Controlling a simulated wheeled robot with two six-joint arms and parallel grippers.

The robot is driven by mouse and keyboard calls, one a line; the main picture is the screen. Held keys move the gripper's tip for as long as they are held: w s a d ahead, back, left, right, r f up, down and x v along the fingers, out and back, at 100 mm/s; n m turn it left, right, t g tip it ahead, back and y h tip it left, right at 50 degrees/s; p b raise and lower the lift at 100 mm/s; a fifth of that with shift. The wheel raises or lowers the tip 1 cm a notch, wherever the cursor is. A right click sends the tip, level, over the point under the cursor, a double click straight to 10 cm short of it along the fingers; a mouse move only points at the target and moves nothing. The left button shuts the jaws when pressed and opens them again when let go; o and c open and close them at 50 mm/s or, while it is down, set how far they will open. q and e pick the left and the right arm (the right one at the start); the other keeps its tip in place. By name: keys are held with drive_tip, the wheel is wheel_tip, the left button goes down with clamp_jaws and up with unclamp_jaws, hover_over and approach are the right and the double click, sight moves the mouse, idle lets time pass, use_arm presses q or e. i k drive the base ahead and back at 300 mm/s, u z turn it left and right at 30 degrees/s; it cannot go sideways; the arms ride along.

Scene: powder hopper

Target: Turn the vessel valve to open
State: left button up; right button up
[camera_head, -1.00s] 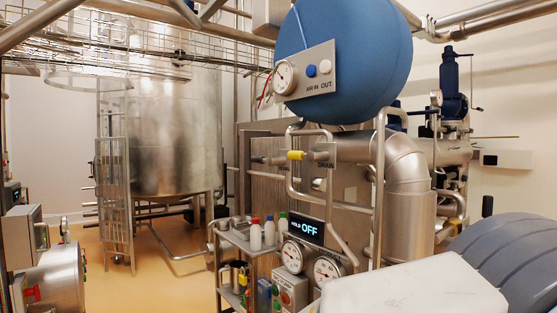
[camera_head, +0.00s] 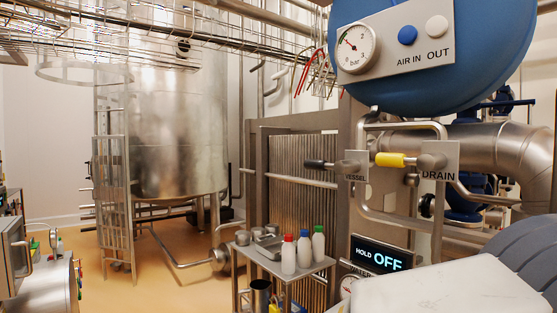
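The vessel valve (camera_head: 318,164) has a black lever that points left, roughly horizontal, from a small metal plate labelled VESSEL (camera_head: 355,177). Beside it on the right is the drain valve (camera_head: 392,160), with a yellow lever also lying roughly horizontal, by a plate labelled DRAIN (camera_head: 440,175). Nothing touches either lever. A white and grey link, likely of my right arm, fills the lower right corner. Neither gripper is in view.
A blue tank (camera_head: 470,75) with a gauge (camera_head: 356,48) and AIR IN and OUT buttons hangs above the valves. A display (camera_head: 382,255) reads HOLD OFF below them. A cart (camera_head: 275,262) with several bottles stands lower left of the valves. Open floor lies further left.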

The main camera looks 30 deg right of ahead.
sight(343, 167)
drive_tip(key=i, duration=3.2)
drive_tip(key=z, duration=3.95)
